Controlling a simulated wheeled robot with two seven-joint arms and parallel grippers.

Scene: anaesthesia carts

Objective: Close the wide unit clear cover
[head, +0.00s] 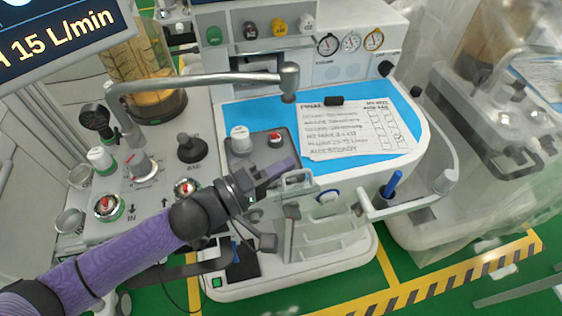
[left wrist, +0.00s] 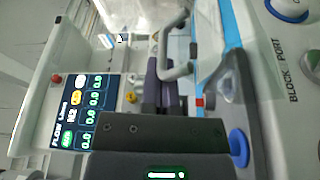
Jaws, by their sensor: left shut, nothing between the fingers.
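Clear, see-through panels (head: 328,238) show at the front of the cart, below the blue worktop; they look like the clear cover, tilted out from the front. Their edges are faint, and I cannot tell exactly how far open the cover stands. My left gripper (head: 289,165) is shut and empty, just above and left of a pale clear handle-like frame (head: 298,178). I cannot tell whether they touch. In the left wrist view the left gripper's dark fingers (left wrist: 158,68) lie together, near a grey curved rail (left wrist: 178,68). My right gripper is not in view.
The blue worktop (head: 258,110) holds a written sheet (head: 350,130) and a black clip. A curved metal arm (head: 200,80) passes above. A grey rail with a blue pen-like item (head: 392,184) is at right. A plastic-wrapped cart (head: 480,150) stands farther right.

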